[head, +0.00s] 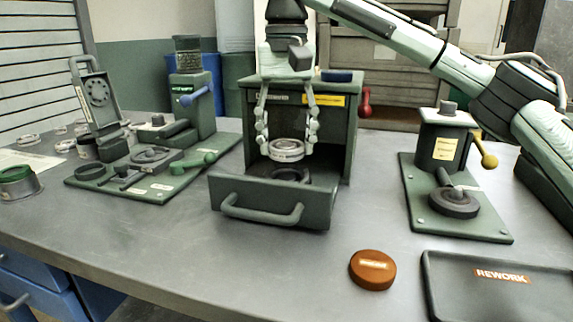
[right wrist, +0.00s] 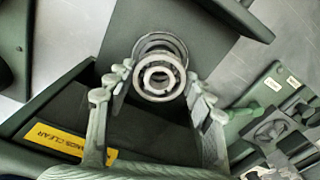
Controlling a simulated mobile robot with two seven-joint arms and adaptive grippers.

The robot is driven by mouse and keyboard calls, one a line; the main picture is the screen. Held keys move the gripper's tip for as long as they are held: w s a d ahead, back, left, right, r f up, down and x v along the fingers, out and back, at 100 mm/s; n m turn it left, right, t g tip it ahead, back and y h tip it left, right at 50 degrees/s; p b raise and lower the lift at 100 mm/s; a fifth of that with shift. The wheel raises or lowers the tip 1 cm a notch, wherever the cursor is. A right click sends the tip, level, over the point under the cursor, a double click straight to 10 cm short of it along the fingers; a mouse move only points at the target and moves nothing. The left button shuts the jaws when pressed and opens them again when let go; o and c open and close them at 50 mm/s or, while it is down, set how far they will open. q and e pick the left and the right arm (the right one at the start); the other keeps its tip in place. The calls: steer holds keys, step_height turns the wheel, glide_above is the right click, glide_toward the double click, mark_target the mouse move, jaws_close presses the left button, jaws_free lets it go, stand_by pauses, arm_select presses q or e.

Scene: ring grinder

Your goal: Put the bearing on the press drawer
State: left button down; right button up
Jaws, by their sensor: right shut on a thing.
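The bearing (head: 287,149) is a silver ring held between the fingertips of my right gripper (head: 287,138). It is above the open press drawer (head: 268,200), a dark green tray with a front handle that sticks out of the press (head: 337,140). A dark round seat (head: 291,174) shows in the drawer just below the bearing. In the right wrist view the bearing (right wrist: 159,80) is between the fingertips, with a ring-shaped edge behind it. A small gap seems to separate bearing and seat. My left gripper is not in view.
A green fixture board (head: 155,170) stands to the left and another fixture (head: 445,160) to the right. An orange-brown puck (head: 372,269) and a REWORK tray (head: 500,290) lie at the front right. The table in front of the drawer is clear.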

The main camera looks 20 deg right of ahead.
mark_target(287, 177)
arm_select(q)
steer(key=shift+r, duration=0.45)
arm_select(e)
steer(key=shift+f, duration=1.9)
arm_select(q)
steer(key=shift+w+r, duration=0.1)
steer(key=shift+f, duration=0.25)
arm_select(e)
steer(key=o, duration=1.4)
steer(key=shift+c, duration=0.2)
step_height(287, 177, up, 5)
steer(key=shift+r, duration=0.15)
arm_select(q)
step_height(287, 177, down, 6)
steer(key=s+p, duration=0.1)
steer(key=p, duration=0.1)
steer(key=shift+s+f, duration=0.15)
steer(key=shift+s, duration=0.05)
arm_select(e)
step_height(287, 177, up, 7)
